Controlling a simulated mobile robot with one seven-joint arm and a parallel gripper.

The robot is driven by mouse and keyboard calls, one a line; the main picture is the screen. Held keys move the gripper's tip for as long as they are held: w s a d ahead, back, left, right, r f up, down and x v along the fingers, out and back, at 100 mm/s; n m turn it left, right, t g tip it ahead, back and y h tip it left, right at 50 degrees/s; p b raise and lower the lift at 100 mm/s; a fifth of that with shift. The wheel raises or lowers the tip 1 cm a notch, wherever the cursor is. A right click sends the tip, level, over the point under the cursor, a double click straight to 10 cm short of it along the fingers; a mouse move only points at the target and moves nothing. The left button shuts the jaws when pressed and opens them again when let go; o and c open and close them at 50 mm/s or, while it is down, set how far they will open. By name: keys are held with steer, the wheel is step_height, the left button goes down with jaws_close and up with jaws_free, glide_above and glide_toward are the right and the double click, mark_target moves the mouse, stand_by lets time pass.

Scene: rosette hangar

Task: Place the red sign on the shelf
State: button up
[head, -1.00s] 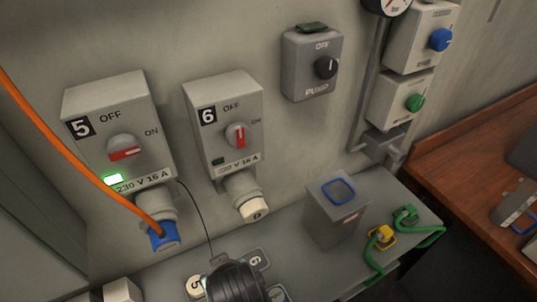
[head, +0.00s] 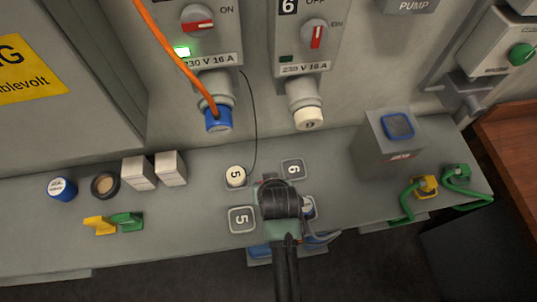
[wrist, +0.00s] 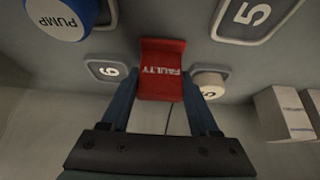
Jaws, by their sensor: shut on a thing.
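The red sign (wrist: 162,70), lettered FAULTY, shows in the wrist view between the two blue fingers of my gripper (wrist: 162,100), which is shut on it. In the head view my gripper (head: 280,200) is over the front middle of the grey shelf (head: 185,215) and hides nearly all of the sign. I cannot tell whether the sign touches the shelf or hangs just above it.
Tags 5 (head: 242,219) and 6 (head: 292,169) and a round cap 5 (head: 236,176) lie around my gripper. A blue PUMP cap (wrist: 60,18) is close by. White boxes (head: 138,172) stand left, a grey box (head: 388,145) right.

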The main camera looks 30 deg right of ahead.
steer(key=shift+f, duration=0.2)
steer(key=o, duration=1.4)
steer(key=shift+c, duration=0.2)
steer(key=shift+r, duration=0.1)
steer(key=shift+s+r, duration=0.1)
steer(key=shift+r, duration=0.2)
steer(key=v, duration=1.1)
steer(key=shift+r, duration=0.3)
steer(key=shift+s, duration=0.15)
